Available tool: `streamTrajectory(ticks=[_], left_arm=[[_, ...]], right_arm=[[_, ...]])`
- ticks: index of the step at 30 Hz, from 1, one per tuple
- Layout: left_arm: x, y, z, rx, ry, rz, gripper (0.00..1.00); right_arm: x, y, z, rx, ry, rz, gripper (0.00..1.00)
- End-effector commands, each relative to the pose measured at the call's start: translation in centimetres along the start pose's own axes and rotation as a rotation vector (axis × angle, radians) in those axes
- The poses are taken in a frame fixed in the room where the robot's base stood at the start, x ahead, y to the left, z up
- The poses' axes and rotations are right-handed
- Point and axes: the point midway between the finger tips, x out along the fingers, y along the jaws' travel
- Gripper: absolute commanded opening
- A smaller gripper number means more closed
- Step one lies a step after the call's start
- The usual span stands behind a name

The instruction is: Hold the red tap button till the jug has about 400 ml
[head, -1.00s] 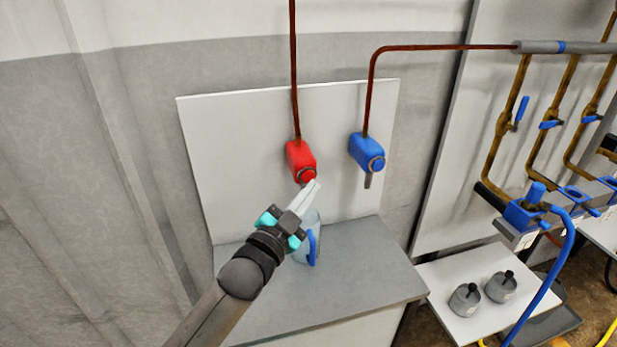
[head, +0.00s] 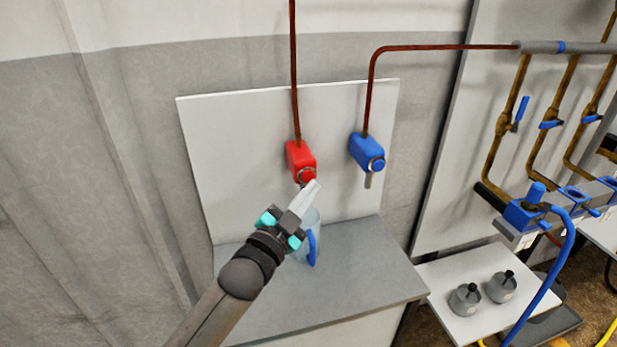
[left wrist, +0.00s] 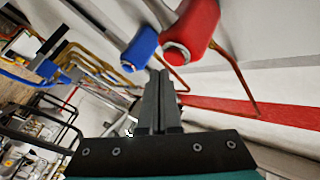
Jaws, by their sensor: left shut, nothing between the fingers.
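The red tap (head: 299,157) hangs from a thin pipe in front of the white back panel, with its round red button (head: 309,174) facing out. My left gripper (head: 316,184) is shut and empty, its fingertips just below and in front of the button. In the left wrist view the red tap (left wrist: 196,27) is above and to the right of the closed fingers (left wrist: 158,75), and a gap shows between them. The clear jug (head: 312,222) with a blue handle stands on the grey counter under the tap, partly hidden by my gripper. Its water level cannot be read.
A blue tap (head: 366,152) hangs to the right of the red one. The grey counter (head: 350,283) is clear right of the jug. Further right are brass pipes with blue valves (head: 524,211) and two grey weights (head: 465,299) on a white table.

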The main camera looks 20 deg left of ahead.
Motion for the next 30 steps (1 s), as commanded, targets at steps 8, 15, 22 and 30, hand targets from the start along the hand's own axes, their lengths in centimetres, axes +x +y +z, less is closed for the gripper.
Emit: streamTrajectory(ticks=[8, 15, 22, 30], left_arm=[[0.42, -0.33, 0.23, 0.0, 0.001, -0.001, 0.0], [0.61, -0.45, 0.43, 0.0, 0.001, 0.0, 0.0], [0.62, -0.46, 0.45, 0.0, 0.0, 0.0, 0.0], [0.81, -0.59, 0.61, 0.001, 0.0, 0.0, 0.0]], right_arm=[[-0.11, 0.02, -0.01, 0.0, 0.0, 0.0, 0.48], [-0.13, 0.03, -0.02, 0.0, 0.0, 0.0, 0.48], [-0.13, 0.04, -0.02, 0.0, 0.0, 0.0, 0.48], [-0.1, 0.04, -0.03, 0.0, 0.0, 0.001, 0.48]])
